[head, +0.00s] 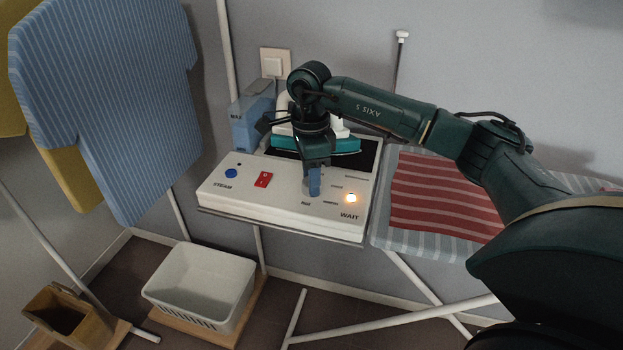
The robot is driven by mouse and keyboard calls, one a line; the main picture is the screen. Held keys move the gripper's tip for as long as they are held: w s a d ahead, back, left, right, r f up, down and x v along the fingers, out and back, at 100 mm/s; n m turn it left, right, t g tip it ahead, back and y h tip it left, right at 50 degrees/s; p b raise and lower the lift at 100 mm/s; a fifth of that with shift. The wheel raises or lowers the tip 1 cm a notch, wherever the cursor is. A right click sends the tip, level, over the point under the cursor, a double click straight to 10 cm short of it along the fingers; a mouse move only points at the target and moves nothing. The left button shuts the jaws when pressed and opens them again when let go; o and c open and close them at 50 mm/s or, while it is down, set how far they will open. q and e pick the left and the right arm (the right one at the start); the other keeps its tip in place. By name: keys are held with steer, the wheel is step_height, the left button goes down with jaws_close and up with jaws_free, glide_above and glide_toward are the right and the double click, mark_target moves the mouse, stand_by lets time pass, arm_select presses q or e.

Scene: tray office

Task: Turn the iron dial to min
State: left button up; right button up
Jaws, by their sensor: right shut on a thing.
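The iron station (235,196) is a white panel with a blue STEAM button (231,173), a red switch (263,180) and a lit amber lamp (351,198) beside the word WAIT. My right gripper (314,184) points down at the panel and is shut on the dial. The dial is mostly hidden by the gripper, so its setting cannot be read. Small labels stand around it, too small to read surely. The iron (345,145), white and teal, rests behind the dial, partly hidden by my right arm. My left gripper is not in view.
A striped red cloth (440,196) lies on the ironing board (395,235) at right. A blue water tank (252,122) stands behind the panel. A blue shirt (110,90) hangs at left. A white basket (200,284) and a wooden box (72,312) stand below.

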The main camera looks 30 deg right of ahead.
steer(key=n, duration=0.3)
steer(key=shift+b, duration=0.4)
steer(key=shift+n, duration=1.3)
steer(key=o, duration=1)
steer(key=shift+r, duration=0.1)
step_height(320, 180, up, 13)
steer(key=shift+w, duration=0.4)
steer(key=shift+a, duration=0.1)
